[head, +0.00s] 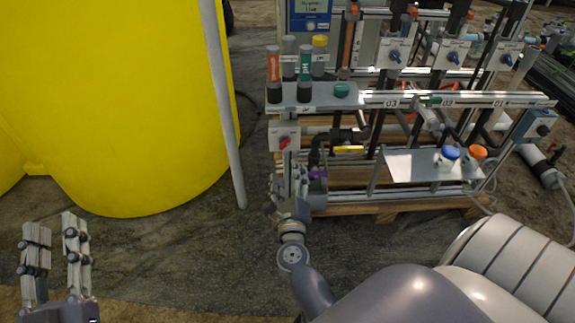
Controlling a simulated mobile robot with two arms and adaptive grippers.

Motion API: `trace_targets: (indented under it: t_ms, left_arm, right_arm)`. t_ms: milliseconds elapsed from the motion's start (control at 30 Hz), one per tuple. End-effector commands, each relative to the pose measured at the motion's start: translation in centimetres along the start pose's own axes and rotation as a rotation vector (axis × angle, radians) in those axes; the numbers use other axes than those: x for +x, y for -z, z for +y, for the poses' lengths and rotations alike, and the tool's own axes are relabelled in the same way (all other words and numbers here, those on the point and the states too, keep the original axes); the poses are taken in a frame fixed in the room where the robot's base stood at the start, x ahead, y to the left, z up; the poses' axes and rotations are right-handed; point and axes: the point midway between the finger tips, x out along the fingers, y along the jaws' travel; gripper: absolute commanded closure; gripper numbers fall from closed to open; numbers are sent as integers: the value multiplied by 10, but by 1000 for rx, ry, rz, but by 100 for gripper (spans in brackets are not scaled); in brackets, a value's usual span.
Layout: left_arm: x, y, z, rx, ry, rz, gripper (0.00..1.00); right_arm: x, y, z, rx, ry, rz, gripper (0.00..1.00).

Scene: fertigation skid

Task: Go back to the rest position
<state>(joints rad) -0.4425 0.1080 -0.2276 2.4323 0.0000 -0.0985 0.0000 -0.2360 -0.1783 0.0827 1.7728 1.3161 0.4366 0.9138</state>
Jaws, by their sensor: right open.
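My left gripper (53,226) is at the lower left, with its two fingers upright and apart. Nothing is between them. My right gripper (289,172) is at the front left corner of the skid (424,193), just below the red-handled switch plate (284,137). It is open, but its fingers are seen nearly edge-on and I cannot tell whether it touches the purple-marked fitting (317,174) beside it. My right arm reaches up to it from the lower right.
A large yellow tank (115,100) stands at the left, with a grey upright pipe (222,110) beside it. A shelf (318,96) holds several coloured cylinders. A small plate (415,168) carries blue and orange caps. Dark ground (190,250) between my grippers is clear.

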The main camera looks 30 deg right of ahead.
Motion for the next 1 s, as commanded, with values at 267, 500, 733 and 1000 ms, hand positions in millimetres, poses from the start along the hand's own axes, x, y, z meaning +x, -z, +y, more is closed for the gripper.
trace_targets:
  t_ms: [267, 500, 733, 1000]
  left_arm:
    - [0, 0, 0, 0, 0, -1, 65]
    - [0, 0, 0, 0, 0, -1, 65]
    - [0, 0, 0, 0, 0, 0, 65]
    - [0, 0, 0, 0, 0, 0, 65]
  right_arm:
    - [-11, 0, 0, 1, 1, 0, 45]
    - [-11, 0, 0, 1, 1, 0, 45]
    - [-11, -3, -2, -12, 2, -9, 45]
    - [-31, -95, -32, -506, 71, -311, 45]
